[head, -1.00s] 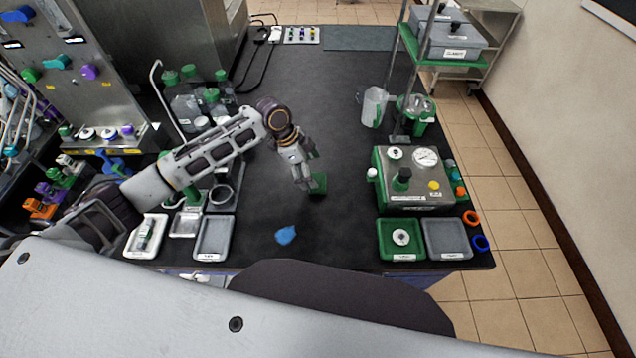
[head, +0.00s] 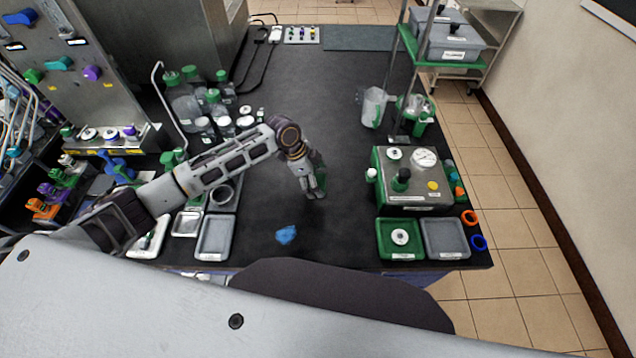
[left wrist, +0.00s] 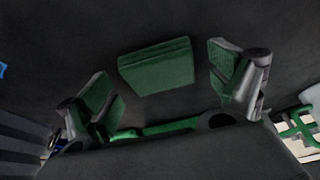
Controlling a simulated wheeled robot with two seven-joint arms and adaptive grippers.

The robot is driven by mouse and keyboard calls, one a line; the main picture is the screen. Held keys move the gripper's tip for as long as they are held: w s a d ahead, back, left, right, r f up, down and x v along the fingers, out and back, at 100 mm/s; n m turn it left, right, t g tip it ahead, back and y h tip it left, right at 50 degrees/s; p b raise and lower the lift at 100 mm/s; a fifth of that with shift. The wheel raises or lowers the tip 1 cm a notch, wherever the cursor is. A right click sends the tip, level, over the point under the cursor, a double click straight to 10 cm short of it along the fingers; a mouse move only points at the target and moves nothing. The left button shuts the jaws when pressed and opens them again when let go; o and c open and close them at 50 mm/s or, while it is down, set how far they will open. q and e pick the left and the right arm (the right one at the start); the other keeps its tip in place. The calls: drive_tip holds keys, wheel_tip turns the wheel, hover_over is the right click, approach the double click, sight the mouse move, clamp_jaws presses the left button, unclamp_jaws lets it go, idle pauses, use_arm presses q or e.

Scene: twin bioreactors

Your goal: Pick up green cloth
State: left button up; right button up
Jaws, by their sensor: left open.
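The green cloth (left wrist: 157,66) is a folded rectangular pad lying on the black bench top. In the left wrist view it lies ahead of and between the two fingers, with dark bench visible on both sides of it. My left gripper (left wrist: 160,83) is open, with green pads on its fingers, and does not hold the cloth. In the head view my left gripper (head: 314,192) points down over the cloth's place and hides most of it. I cannot tell the exact height of the fingertips above the bench. My right gripper is not in view.
A crumpled blue cloth (head: 286,234) lies nearer the front. A grey tray (head: 201,240) is at the left, and a green tray (head: 383,238) and grey tray (head: 464,238) at the right. A metal device (head: 415,198) stands behind them. The middle bench is clear.

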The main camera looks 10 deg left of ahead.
use_arm(q)
drive_tip(key=shift+c, duration=0.4)
drive_tip(key=c, duration=0.9)
drive_tip(key=shift+o, duration=0.2)
drive_tip(key=shift+r, duration=0.1)
wheel_tip(320, 180, up, 10)
drive_tip(key=b, duration=0.1)
drive_tip(key=o, duration=0.3)
drive_tip(key=c, duration=0.4)
drive_tip(key=shift+o, duration=0.2)
